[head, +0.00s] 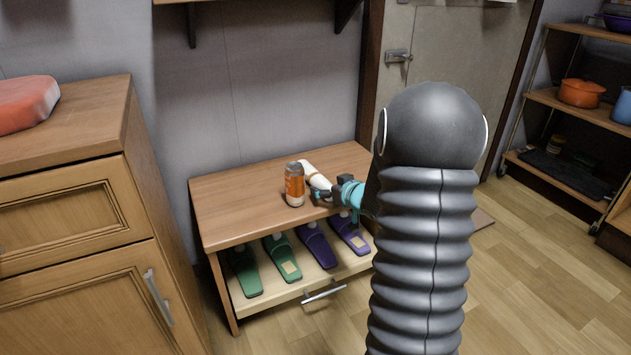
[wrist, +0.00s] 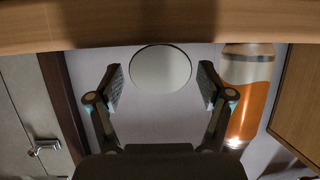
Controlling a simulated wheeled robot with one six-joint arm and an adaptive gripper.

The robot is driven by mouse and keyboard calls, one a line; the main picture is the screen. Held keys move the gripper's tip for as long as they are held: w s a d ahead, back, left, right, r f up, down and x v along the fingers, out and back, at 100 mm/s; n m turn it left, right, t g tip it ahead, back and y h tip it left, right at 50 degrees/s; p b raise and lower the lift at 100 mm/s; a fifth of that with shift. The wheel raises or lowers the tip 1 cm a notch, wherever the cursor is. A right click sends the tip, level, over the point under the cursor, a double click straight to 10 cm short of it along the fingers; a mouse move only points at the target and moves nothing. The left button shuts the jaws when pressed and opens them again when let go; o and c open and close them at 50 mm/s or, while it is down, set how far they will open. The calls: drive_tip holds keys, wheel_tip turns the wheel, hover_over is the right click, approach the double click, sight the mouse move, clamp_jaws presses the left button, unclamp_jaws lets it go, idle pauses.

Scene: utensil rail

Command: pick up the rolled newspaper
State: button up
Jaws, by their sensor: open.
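The rolled newspaper (head: 314,176) lies on the top of the low wooden bench, just behind and right of the orange can. In the wrist view its pale round end (wrist: 160,69) faces me, centred between the fingers. My gripper (head: 324,191) is at the near end of the roll, low over the bench. In the wrist view my gripper (wrist: 160,88) is open, with one finger on each side of the roll's end and a gap on both sides. I cannot tell how far the fingertips reach along the roll. My arm hides part of the bench's right side.
An orange can (head: 294,185) stands close left of the roll; in the wrist view the can (wrist: 248,95) is right of the fingers. The bench (head: 235,195) has green and purple slippers (head: 316,245) below. A cabinet (head: 75,150) stands left. The bench's left top is clear.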

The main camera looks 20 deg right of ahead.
sight(315, 179)
drive_tip(key=shift+x, duration=1.9)
drive_tip(key=c, duration=1.3)
drive_tip(key=shift+r, duration=0.1)
